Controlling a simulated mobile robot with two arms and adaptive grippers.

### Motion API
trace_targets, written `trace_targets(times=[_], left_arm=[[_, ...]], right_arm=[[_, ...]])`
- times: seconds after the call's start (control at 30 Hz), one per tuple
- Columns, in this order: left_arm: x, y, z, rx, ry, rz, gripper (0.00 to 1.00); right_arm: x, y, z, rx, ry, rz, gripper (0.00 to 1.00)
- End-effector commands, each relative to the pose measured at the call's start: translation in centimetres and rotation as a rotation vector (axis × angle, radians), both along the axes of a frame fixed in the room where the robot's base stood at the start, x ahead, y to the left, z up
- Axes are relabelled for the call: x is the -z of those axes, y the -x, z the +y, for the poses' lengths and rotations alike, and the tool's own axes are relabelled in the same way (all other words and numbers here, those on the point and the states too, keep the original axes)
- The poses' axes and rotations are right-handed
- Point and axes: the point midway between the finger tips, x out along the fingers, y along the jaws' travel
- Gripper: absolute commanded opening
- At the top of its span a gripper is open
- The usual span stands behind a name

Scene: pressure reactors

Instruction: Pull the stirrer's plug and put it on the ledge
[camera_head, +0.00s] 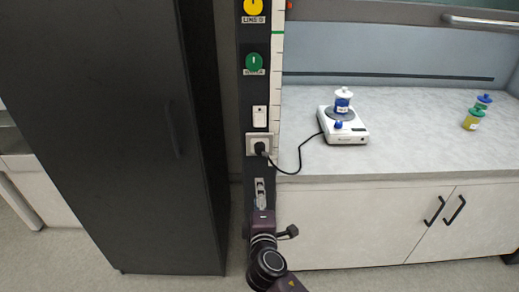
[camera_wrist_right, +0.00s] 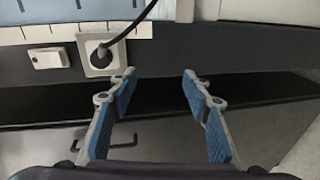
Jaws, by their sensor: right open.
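The black plug (camera_head: 260,147) sits in a white wall socket (camera_head: 249,145) on the dark post. In the right wrist view the plug (camera_wrist_right: 101,55) is seated in the socket (camera_wrist_right: 119,66), up and left of my fingers. A black cable (camera_head: 299,163) runs from it to the white stirrer (camera_head: 345,137) on the worktop. My right gripper (camera_head: 260,184) is just below the socket in the head view. It is open and empty in the wrist view (camera_wrist_right: 159,74), apart from the plug. My left gripper is out of view. I cannot tell which surface is the ledge.
A white switch (camera_head: 259,116) is above the socket, with green (camera_head: 254,62) and yellow (camera_head: 253,6) knobs higher up. The worktop (camera_head: 420,145) is mostly clear; a tall dark cabinet (camera_head: 120,140) is left.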

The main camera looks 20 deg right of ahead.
Motion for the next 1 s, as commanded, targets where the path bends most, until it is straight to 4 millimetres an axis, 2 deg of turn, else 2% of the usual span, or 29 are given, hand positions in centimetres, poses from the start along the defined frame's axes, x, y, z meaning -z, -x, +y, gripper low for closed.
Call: trace_targets(times=[0.03,0.1,0.2,0.3,0.73,0.87,1.0], left_arm=[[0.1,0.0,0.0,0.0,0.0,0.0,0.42],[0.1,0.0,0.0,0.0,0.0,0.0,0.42],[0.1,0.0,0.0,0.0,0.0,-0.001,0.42],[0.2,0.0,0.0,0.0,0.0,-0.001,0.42],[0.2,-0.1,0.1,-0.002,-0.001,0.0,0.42],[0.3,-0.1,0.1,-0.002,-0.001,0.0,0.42],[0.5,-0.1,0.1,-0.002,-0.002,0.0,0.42]], right_arm=[[-2.4,-0.2,0.0,0.006,0.022,-0.043,0.45],[-5.1,-0.2,-0.2,0.018,0.051,-0.089,0.45],[-7.5,-0.1,-0.3,0.031,0.075,-0.131,0.45],[-8.6,0.0,-0.4,0.039,0.087,-0.149,0.45],[-8.8,-0.3,-0.5,0.04,0.089,-0.152,0.45],[-8.8,-1.3,-0.8,0.04,0.09,-0.153,0.45],[-8.8,-3.1,-1.4,0.04,0.09,-0.154,0.45]])
